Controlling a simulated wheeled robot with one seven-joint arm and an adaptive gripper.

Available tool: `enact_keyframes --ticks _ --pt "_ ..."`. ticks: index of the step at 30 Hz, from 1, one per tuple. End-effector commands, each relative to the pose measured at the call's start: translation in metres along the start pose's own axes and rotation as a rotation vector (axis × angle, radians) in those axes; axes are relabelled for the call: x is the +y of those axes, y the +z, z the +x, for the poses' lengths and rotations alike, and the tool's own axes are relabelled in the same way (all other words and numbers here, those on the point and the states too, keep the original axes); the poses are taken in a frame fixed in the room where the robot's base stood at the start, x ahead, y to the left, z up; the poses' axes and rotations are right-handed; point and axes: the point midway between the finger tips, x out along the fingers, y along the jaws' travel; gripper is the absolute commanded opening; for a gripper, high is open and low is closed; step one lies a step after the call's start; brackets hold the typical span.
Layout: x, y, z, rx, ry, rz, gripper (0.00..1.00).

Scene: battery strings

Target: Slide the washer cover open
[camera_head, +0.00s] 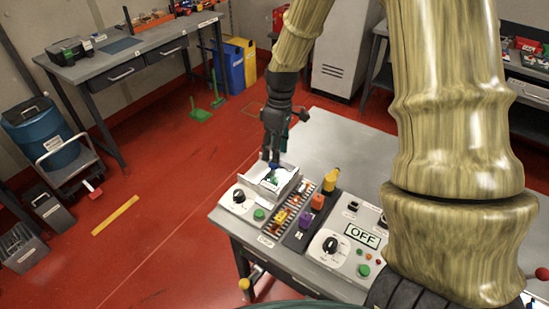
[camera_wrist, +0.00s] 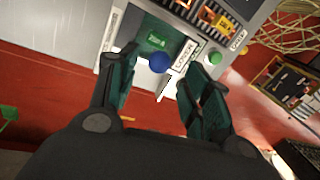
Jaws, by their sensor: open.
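The washer (camera_head: 284,192) is a light grey box at the table's left front corner, with a black dial and green button on its front. A green panel (camera_wrist: 155,42) with white lettering shows on its top in the wrist view, beside a white plate labelled "COVER" (camera_wrist: 184,54). My gripper (camera_head: 270,158) points down just above the washer. In the wrist view its open fingers (camera_wrist: 166,78) lie either side of the knob, with no clear contact. How far the cover is open is unclear.
Right of the washer are a strip of coloured parts (camera_head: 293,212), a dark panel with orange and purple blocks, and a control box marked "OFF" (camera_head: 362,237). The table (camera_head: 335,150) behind is bare. Red floor lies to the left.

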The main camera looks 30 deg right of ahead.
Motion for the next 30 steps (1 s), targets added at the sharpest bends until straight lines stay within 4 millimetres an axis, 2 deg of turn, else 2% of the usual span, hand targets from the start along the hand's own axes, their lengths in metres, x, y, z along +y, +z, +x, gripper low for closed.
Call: enact_keyframes --ticks 4,12,24,26,30 --pt "0.000 0.002 0.018 -0.002 -0.001 0.002 0.49" --pt "0.000 0.003 0.038 -0.001 -0.001 0.003 0.49" --pt "0.001 0.001 0.044 0.000 0.000 0.003 0.49" --pt "0.001 0.001 0.044 0.000 0.000 0.003 0.42" --pt "0.001 0.001 0.044 0.000 0.000 0.002 0.16"
